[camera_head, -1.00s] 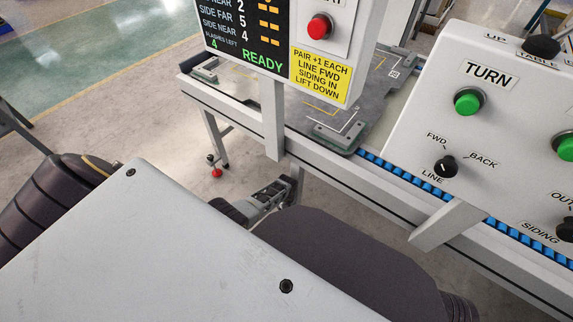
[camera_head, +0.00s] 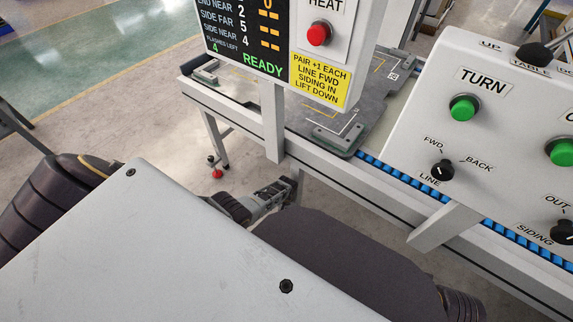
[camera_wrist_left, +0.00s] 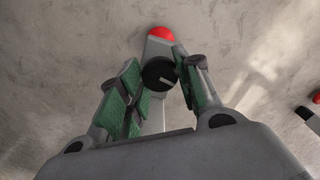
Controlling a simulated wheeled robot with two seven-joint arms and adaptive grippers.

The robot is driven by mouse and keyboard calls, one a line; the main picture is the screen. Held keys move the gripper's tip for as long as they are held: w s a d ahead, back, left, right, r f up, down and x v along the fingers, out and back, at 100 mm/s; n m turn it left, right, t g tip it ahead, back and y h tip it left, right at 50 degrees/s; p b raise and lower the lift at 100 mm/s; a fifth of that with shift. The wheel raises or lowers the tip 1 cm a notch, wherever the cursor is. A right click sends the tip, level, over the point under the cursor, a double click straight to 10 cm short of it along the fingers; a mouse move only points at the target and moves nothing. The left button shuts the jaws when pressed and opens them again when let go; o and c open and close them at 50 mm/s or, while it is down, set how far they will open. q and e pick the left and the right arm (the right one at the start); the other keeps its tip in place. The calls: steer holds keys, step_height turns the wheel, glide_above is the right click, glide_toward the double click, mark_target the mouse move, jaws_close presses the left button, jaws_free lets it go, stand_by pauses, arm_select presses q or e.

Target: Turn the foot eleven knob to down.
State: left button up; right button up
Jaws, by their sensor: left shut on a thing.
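In the left wrist view, a round black knob (camera_wrist_left: 158,74) with a short pale mark pointing right sits between the green-padded fingers of my left gripper (camera_wrist_left: 161,77). The gripper is shut on the knob. The knob sits on a grey body with a red end (camera_wrist_left: 161,33) above the floor. No label shows on it, so I cannot tell its number. In the head view, my left gripper (camera_head: 285,188) is low beside the line's frame, and the knob is hidden there. My right gripper is not in view.
A rail table (camera_head: 390,172) with a blue belt runs across. Another leg ends in a red foot (camera_head: 216,173). A panel with TURN button (camera_head: 463,108) and LINE knob (camera_head: 442,170) stands right.

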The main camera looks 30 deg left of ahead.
mark_target(287, 211)
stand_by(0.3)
arm_select(q)
steer(key=o, duration=0.8)
steer(key=shift+c, duration=0.2)
steer(key=shift+r, duration=0.4)
step_height(287, 211, up, 11)
stand_by(1.3)
steer(key=shift+o, duration=0.5)
